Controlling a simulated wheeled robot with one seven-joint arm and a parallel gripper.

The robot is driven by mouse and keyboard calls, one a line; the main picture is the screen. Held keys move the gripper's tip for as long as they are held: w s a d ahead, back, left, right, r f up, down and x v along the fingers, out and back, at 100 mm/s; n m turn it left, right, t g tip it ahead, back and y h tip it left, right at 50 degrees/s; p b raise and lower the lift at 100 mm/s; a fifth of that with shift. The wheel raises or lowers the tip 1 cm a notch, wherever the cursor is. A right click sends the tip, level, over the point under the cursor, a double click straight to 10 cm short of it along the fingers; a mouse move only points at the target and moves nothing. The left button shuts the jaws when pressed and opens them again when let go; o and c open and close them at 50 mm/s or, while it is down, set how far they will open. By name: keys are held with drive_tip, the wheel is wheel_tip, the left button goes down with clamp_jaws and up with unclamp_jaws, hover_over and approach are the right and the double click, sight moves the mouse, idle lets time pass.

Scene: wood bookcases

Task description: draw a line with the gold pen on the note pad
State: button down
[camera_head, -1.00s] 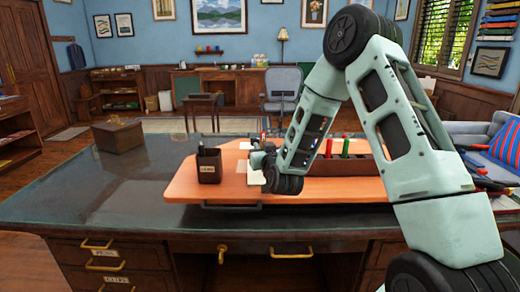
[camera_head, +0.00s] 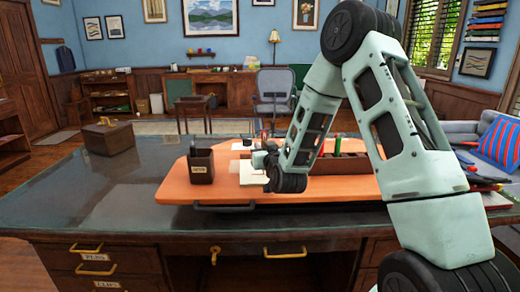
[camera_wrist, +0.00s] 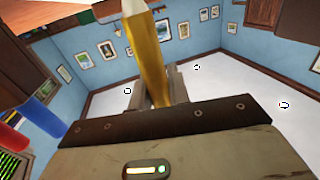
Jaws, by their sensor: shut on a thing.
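The gold pen (camera_wrist: 149,55) is between the fingers of my gripper (camera_wrist: 164,88) in the wrist view, with its paler end toward the top edge. In the head view my gripper (camera_head: 262,158) is over the orange board on the desk, and the pen in it is too small to make out. The pale note pad (camera_head: 252,172) lies on the board, just beside and partly behind my gripper. I cannot tell whether the pen touches the pad.
A dark pen cup (camera_head: 200,167) stands on the orange board (camera_head: 190,192), left of the pad. A brown compartment holder (camera_head: 340,164) with red and green items is to the right, partly behind my arm. A wooden box (camera_head: 108,138) sits at the desk's back left.

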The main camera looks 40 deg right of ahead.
drive_tip(key=shift+d, duration=0.1)
drive_tip(key=shift+s+d, duration=0.35)
drive_tip(key=shift+d, duration=0.15)
drive_tip(key=shift+a, duration=0.1)
drive_tip(key=shift+w+a+b, duration=0.35)
drive_tip(key=shift+a+b, duration=0.15)
drive_tip(key=shift+w+a, duration=0.1)
drive_tip(key=shift+a, duration=0.05)
drive_tip(key=shift+w+a, duration=0.3)
drive_tip(key=shift+a, duration=0.15)
drive_tip(key=shift+a, duration=0.1)
drive_tip(key=shift+w+a+f+b, duration=0.1)
drive_tip(key=shift+w+a+b, duration=0.25)
drive_tip(key=shift+a+b, duration=0.15)
drive_tip(key=shift+a, duration=0.15)
